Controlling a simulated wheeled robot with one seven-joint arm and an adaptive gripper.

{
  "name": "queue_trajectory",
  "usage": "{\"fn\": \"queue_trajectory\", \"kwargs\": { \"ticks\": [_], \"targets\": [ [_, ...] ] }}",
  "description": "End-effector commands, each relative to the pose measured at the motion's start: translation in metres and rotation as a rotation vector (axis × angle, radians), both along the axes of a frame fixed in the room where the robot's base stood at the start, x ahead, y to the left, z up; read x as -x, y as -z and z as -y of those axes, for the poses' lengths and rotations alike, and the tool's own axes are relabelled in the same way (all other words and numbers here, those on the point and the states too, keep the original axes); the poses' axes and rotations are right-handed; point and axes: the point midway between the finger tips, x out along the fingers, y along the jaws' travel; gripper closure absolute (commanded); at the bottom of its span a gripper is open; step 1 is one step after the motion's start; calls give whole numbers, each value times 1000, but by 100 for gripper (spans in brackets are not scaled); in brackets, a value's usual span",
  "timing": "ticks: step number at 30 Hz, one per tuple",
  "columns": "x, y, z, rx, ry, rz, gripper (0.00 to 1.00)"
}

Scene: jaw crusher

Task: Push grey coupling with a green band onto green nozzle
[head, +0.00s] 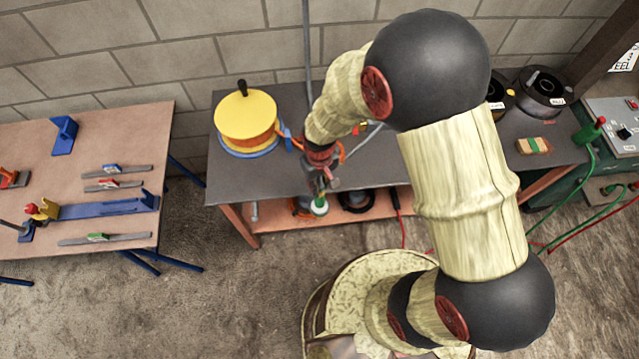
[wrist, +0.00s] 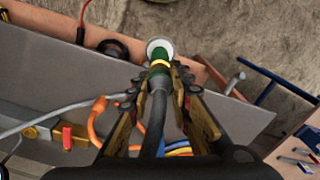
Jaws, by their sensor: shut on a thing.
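My gripper (head: 322,182) hangs over the front edge of the dark workbench; in the wrist view (wrist: 160,76) its fingers are shut on the end of a dark hose. The grey coupling with a green band (wrist: 160,47) is at that hose end, just beyond the fingertips, with a yellow ring beside the green. In the head view the coupling (head: 319,206) points down, with open space around it. A green fitting with a red tip (head: 588,133) stands at the far right on a green hose; I cannot tell whether it is the green nozzle.
A yellow pot-like object (head: 246,115) stands on the workbench (head: 225,180). Black labelled reels (head: 540,90) and a control box (head: 617,122) are at the right. A wooden table with blue parts (head: 100,150) is at the left. Bare floor lies in front of the bench.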

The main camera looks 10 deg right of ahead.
Motion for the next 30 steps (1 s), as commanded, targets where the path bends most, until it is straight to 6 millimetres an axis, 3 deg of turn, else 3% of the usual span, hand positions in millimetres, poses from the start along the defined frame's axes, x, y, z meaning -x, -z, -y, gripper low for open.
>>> {"fn": "queue_trajectory", "kwargs": {
  "ticks": [17, 18, 30],
  "targets": [
    [0, 11, 0, 0, 0, 0, 100],
    [0, 11, 0, 0, 0, 0, 79],
    [0, 11, 0, 0, 0, 0, 58]
  ]
}}
